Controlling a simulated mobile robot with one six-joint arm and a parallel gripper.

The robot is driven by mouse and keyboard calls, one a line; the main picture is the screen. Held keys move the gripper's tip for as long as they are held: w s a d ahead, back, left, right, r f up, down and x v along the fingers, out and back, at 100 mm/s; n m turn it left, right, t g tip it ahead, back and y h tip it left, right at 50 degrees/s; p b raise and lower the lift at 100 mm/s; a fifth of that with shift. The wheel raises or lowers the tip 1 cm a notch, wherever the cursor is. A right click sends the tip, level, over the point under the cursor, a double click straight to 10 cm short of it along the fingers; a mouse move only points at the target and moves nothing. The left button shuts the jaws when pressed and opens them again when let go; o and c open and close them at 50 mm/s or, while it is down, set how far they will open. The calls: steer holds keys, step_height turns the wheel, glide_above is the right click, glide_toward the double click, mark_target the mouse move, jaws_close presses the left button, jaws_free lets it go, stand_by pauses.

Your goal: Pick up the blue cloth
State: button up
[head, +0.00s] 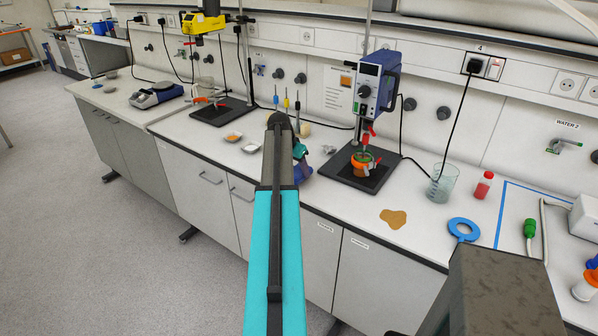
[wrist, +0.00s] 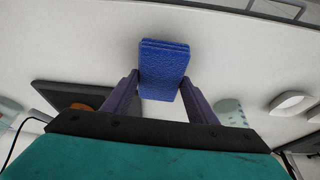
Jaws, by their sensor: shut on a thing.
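The blue cloth (wrist: 163,65) is a folded, textured pad in the upper middle of the wrist view. My gripper (wrist: 160,80) has a purple finger on each side of it and is shut on it. White worktop shows behind the cloth; whether the cloth touches the worktop or hangs above it, I cannot tell. In the head view my gripper (head: 302,168) is partly hidden behind my arm, over the worktop left of the black stand base.
A black stand base (head: 350,177) holds an orange pot (head: 362,171). Two small white dishes (head: 250,147) lie left of my arm. A beaker (head: 441,184), a red-capped bottle (head: 483,186) and a blue ring (head: 463,229) stand right.

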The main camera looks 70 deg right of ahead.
step_height(320, 180, up, 2)
steer(key=shift+a+b, duration=0.1)
steer(key=shift+b, duration=0.4)
steer(key=a+r+b, duration=0.1)
steer(key=a+b, duration=0.3)
steer(key=a, duration=1.2)
steer(key=shift+s+r, duration=0.15)
steer(key=shift+r, duration=0.1)
steer(key=shift+d, duration=0.1)
steer(key=o, duration=0.5)
steer(key=shift+c, duration=0.2)
steer(key=c, duration=0.4)
steer(key=shift+o, duration=0.2)
